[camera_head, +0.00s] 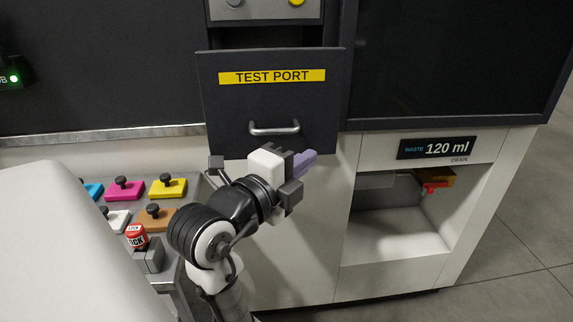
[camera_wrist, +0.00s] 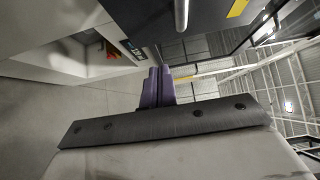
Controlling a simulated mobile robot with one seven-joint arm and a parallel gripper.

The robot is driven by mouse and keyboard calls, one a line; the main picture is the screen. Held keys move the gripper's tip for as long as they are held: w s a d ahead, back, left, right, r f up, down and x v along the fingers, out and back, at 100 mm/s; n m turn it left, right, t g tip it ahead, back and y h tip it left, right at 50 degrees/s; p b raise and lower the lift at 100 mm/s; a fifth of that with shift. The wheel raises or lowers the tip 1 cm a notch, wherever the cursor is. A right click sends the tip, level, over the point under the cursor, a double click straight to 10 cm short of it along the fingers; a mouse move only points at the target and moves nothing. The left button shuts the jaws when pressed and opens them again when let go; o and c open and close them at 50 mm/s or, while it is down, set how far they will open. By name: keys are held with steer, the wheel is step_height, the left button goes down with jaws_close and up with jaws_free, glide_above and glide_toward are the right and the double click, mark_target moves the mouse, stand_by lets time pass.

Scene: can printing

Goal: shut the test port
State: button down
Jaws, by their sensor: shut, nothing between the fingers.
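The test port (camera_head: 271,105) is a dark panel with a yellow "TEST PORT" label and a silver bar handle (camera_head: 274,128). A dark gap shows above its top edge, and the panel appears to stand out from the machine front. My gripper (camera_head: 303,163) is below and slightly right of the handle, its purple fingers together and empty. The fingers point right in the head view and look apart from the handle. In the wrist view, the closed fingers (camera_wrist: 157,86) are at the centre, with the handle (camera_wrist: 182,14) and the dark panel (camera_wrist: 208,16) above them.
Coloured blocks with black knobs, such as a yellow one (camera_head: 167,187), sit at left near a red-and-white can (camera_head: 137,237). A waste bay (camera_head: 395,232) with a red tap (camera_head: 434,187) is at right, under a "120 ml" display (camera_head: 437,148). Open floor lies beyond at right.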

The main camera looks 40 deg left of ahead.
mark_target(321, 136)
steer(key=w+a, duration=0.1)
steer(key=w+p, duration=0.1)
steer(key=w, duration=0.1)
steer(key=w+a, duration=0.1)
steer(key=shift+w+a+r+p, duration=0.1)
steer(key=shift+w+a+p, duration=0.2)
steer(key=shift+w+p, duration=0.1)
steer(key=shift+w+a, duration=0.3)
steer(key=shift+a, duration=0.05)
steer(key=w+a+b, duration=0.2)
steer(key=w+a, duration=0.2)
steer(key=w+a+b, duration=0.2)
steer(key=w+a, duration=0.2)
steer(key=a, duration=0.1)
steer(key=w+a+b, duration=0.1)
steer(key=w+a, duration=0.3)
steer(key=a, duration=0.1)
steer(key=shift+b, duration=0.4)
steer(key=shift+w+a, duration=0.1)
steer(key=shift+a, duration=0.1)
steer(key=shift+r, duration=0.15)
steer(key=shift+w, duration=0.1)
steer(key=shift+d, duration=0.1)
